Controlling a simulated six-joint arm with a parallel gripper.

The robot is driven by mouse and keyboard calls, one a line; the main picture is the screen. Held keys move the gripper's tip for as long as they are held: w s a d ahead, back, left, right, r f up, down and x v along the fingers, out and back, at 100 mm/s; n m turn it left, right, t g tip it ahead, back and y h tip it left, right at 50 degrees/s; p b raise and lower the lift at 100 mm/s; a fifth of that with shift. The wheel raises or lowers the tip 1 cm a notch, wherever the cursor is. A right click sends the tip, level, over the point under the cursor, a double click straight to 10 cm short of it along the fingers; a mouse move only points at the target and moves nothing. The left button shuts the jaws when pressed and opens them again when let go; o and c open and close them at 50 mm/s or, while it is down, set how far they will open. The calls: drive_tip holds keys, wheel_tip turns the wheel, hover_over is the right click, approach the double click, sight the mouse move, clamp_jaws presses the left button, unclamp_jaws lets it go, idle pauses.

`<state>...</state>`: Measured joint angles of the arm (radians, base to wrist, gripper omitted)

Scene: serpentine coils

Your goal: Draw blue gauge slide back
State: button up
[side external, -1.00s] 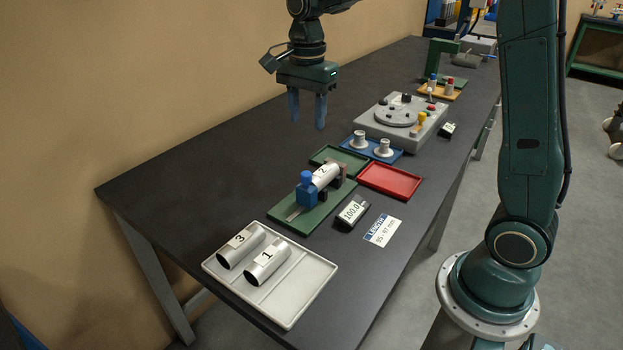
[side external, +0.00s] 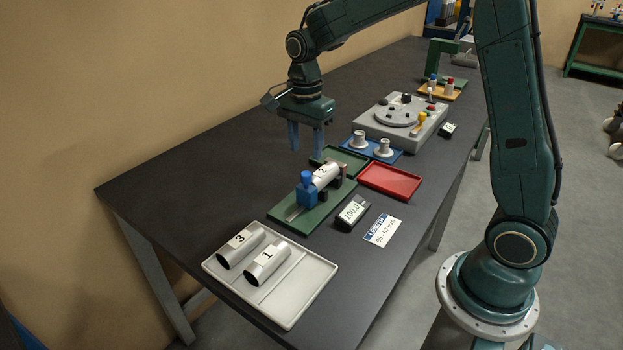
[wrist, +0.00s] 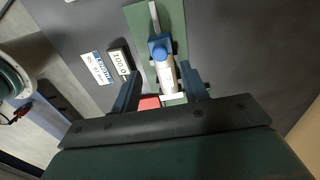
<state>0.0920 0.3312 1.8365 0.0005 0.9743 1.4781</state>
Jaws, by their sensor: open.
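The blue gauge slide (side external: 307,190) with its round knob stands on the rail of the green gauge base (side external: 318,212). A silver tube labelled 2 (side external: 327,175) lies in the gauge, its near end at the slide; whether they touch I cannot tell. My gripper (side external: 306,150) is open and empty, above and behind the gauge. In the wrist view the blue slide (wrist: 159,50) lies ahead of the open fingers (wrist: 160,88), with the tube between. The display (side external: 351,213) beside the gauge reads 100.0.
A pale tray (side external: 293,311) with tubes 3 and 1 is in front. A red tray (side external: 390,182) and a green tray (side external: 349,156) lie behind the gauge. A label card (side external: 382,231) reads 95 - 97 mm. The table left of the gauge is clear.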

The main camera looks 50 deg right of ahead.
sight(306, 174)
drive_tip(key=shift+f, duration=3.55)
clamp_jaws()
